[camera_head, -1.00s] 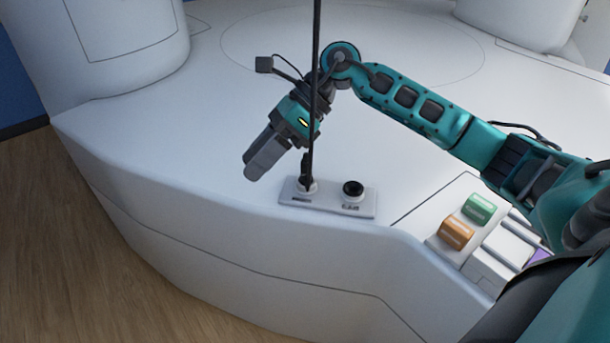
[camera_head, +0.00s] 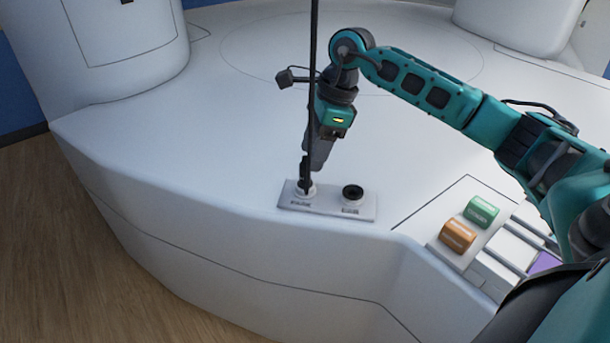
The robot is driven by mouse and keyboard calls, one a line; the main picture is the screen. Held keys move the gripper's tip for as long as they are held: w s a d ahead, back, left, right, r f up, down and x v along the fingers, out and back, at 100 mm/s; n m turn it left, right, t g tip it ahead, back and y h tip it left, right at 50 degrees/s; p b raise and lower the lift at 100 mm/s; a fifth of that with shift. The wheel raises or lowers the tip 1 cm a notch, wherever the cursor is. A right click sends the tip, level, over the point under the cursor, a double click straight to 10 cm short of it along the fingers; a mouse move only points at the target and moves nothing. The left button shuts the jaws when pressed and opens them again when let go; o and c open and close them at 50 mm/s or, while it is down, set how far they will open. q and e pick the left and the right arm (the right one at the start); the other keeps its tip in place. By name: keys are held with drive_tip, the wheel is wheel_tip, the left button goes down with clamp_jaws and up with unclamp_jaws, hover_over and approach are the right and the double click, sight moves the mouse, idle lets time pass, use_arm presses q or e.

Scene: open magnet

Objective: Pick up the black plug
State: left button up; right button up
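The black plug (camera_head: 304,178) stands upright in the left socket of a small white socket panel (camera_head: 329,206). A black cable (camera_head: 313,60) runs straight up from it, out of the top of the picture. The right socket (camera_head: 352,193) is empty and dark inside. My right gripper (camera_head: 315,163) points down just above and behind the plug, its grey fingers partly behind the cable. Whether the fingers touch the plug, or how far apart they are, I cannot tell. My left gripper is not in view.
The panel lies on a broad white curved surface (camera_head: 230,130) near its front edge. A green block (camera_head: 481,211) and an orange block (camera_head: 457,236) sit on a raised holder to the right. Large white columns (camera_head: 128,45) stand at the back. The surface left of the plug is clear.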

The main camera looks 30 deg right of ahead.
sight(305, 163)
drive_tip(key=x, duration=0.5)
drive_tip(key=shift+w, duration=0.3)
drive_tip(key=shift+r, duration=0.15)
clamp_jaws()
